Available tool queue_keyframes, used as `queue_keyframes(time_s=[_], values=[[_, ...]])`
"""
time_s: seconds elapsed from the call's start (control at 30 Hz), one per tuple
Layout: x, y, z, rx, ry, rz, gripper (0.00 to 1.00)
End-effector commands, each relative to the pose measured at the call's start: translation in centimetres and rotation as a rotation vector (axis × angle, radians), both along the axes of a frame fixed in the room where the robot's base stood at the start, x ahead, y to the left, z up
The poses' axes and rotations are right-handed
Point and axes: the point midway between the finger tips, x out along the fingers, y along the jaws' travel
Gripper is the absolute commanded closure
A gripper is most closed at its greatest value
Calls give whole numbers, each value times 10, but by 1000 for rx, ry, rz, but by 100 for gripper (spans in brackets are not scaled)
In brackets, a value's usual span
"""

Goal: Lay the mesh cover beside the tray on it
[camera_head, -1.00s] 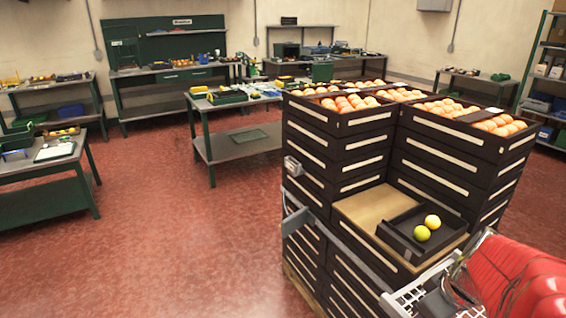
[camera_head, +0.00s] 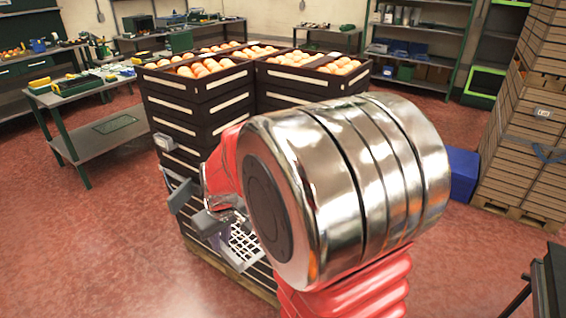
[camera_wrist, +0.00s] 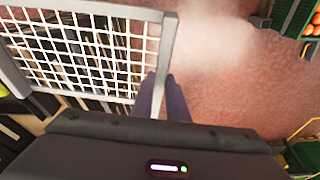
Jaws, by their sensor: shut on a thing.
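The mesh cover (camera_wrist: 85,50) is a white wire grid in a grey frame. It fills the upper left of the wrist view. My gripper (camera_wrist: 164,84) is shut on the frame at its right side. In the head view, part of the mesh cover (camera_head: 242,245) shows below and left of my arm, against the front of the crate stack. The tray is hidden behind my arm in the head view, and I cannot make it out in the wrist view.
Dark crates of oranges (camera_head: 205,87) stand stacked behind my arm. A workbench (camera_head: 90,105) is at the left. A blue bin (camera_head: 463,172) and a stack of brown crates (camera_head: 525,130) are at the right. Red floor is open at the lower left.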

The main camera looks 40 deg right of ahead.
Motion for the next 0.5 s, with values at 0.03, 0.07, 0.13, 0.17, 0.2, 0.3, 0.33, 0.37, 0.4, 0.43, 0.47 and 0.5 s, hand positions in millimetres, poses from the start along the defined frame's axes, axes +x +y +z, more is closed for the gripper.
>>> queue_keyframes(time_s=[0.03, 0.07, 0.13, 0.17, 0.2, 0.3, 0.33, 0.37, 0.4, 0.43, 0.47, 0.5], values=[[14, 14, -5, 0, 0, 1, 100], [21, 21, -7, 0, -2, -5, 100], [39, 38, -13, 2, -7, -20, 100], [46, 45, -16, 2, -8, -26, 100], [54, 55, -18, 3, -11, -34, 100], [70, 72, -25, 5, -17, -52, 100], [74, 76, -26, 6, -19, -56, 100], [77, 79, -27, 6, -21, -60, 100], [79, 82, -28, 6, -21, -64, 100], [81, 84, -29, 7, -22, -66, 100], [81, 85, -29, 7, -22, -67, 100], [82, 86, -29, 8, -23, -69, 100]])
